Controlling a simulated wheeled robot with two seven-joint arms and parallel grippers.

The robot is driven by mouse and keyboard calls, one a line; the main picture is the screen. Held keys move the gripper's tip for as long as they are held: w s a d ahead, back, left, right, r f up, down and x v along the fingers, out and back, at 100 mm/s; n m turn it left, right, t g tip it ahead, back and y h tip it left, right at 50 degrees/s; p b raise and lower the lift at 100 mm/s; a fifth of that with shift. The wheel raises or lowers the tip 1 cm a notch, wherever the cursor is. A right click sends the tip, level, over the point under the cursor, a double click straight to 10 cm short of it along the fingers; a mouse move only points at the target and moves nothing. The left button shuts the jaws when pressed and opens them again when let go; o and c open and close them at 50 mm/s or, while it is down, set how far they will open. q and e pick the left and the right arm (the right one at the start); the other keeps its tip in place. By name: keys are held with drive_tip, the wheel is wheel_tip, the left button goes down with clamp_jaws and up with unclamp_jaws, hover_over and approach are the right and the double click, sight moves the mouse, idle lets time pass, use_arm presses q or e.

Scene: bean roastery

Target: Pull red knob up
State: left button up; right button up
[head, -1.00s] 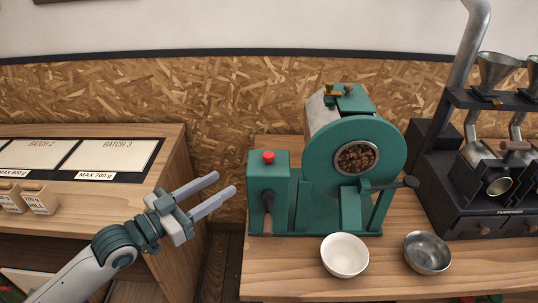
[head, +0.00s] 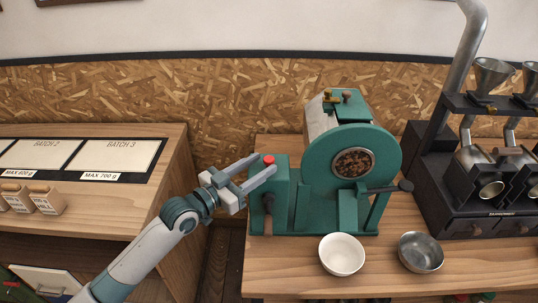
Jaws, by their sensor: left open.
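The red knob (head: 269,160) sits on top of the green box at the left end of the green roaster (head: 318,205). My left gripper (head: 267,166) is open, its two grey fingers pointing right toward the knob. One fingertip is by the knob's left side and the other is in front of the box just below it. I cannot tell whether either finger touches the knob. My right gripper is not in view.
A dark crank with a wooden handle (head: 267,226) hangs on the box's front. A white bowl (head: 341,254) and a metal bowl (head: 420,252) stand in front of the roaster. A black machine (head: 470,200) stands at right, a wooden counter (head: 165,160) at left.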

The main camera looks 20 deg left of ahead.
sight(265, 162)
use_arm(q)
drive_tip(key=shift+p+x, duration=0.45)
drive_tip(key=shift+x, duration=1.55)
